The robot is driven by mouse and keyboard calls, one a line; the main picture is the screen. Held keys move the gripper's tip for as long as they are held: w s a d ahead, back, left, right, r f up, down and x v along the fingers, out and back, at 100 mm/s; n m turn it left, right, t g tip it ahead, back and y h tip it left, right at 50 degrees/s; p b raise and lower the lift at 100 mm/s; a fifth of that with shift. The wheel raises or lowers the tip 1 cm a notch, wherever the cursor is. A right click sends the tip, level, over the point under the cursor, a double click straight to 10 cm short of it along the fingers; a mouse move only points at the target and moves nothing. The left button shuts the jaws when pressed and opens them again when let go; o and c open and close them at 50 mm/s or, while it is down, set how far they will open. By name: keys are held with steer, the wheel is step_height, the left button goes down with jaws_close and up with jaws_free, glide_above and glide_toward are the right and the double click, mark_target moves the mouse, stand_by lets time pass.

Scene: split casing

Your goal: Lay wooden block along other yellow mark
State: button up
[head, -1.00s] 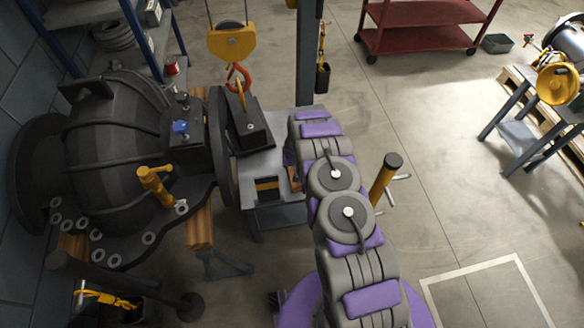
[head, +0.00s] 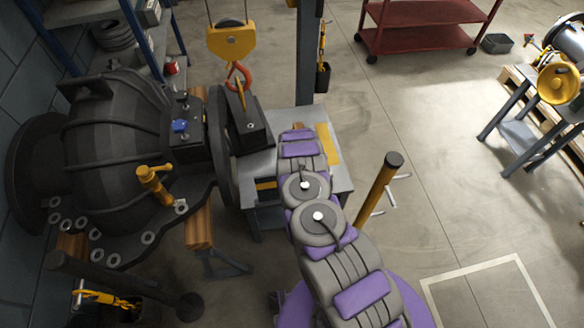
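My arm reaches over a small grey steel table (head: 343,178), and its links hide my gripper and much of the tabletop. A yellow mark (head: 328,145) shows on the right part of the tabletop, just right of my arm. A small brown piece, which looks like the end of the wooden block (head: 299,126), peeks out beyond the far end of my arm. I cannot tell whether my gripper holds it.
A large dark casing (head: 120,130) on wooden supports (head: 199,230) stands left of the table. A yellow hoist block with an orange hook (head: 232,42) hangs over a dark block (head: 247,125). A yellow post (head: 378,192) stands right of my arm.

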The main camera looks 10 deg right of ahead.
steer(key=c, duration=1.1)
steer(key=shift+r, duration=0.15)
